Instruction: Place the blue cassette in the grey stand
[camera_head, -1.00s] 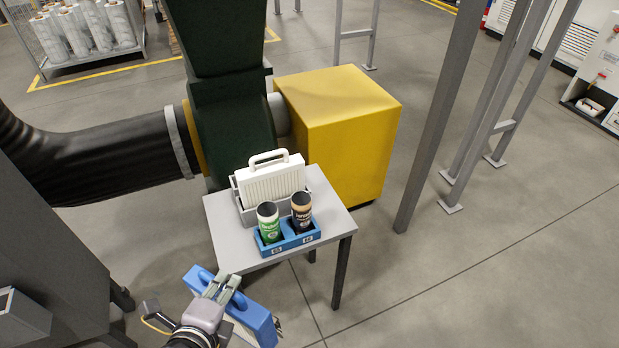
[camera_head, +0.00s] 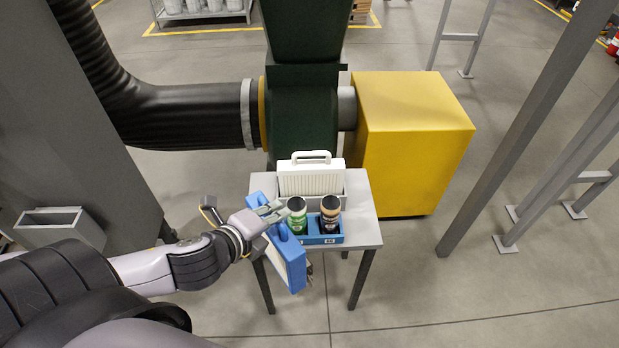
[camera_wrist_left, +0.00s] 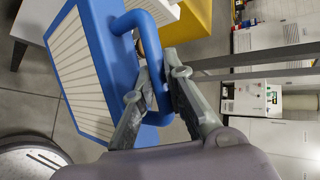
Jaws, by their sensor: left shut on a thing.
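The blue cassette (camera_head: 290,262) has a blue frame and handle; in the left wrist view (camera_wrist_left: 98,85) its pale ribbed face shows. My left gripper (camera_head: 271,211) is shut on its handle; the fingers also show in the left wrist view (camera_wrist_left: 158,88). The cassette hangs tilted by the table's left front edge; whether it touches the table I cannot tell. A grey open-topped holder (camera_head: 333,203) on the table has a white cassette (camera_head: 311,179) standing in it. Another grey open box (camera_head: 62,229) is on the left. Which is the grey stand I cannot tell. My right gripper is out of view.
The small grey table (camera_head: 362,208) also carries a blue tray (camera_head: 326,240) with a green-labelled can (camera_head: 297,217) and a brown-topped dark can (camera_head: 329,210). A yellow block (camera_head: 412,140) and dark green machine (camera_head: 302,110) stand behind. The floor at front right is free.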

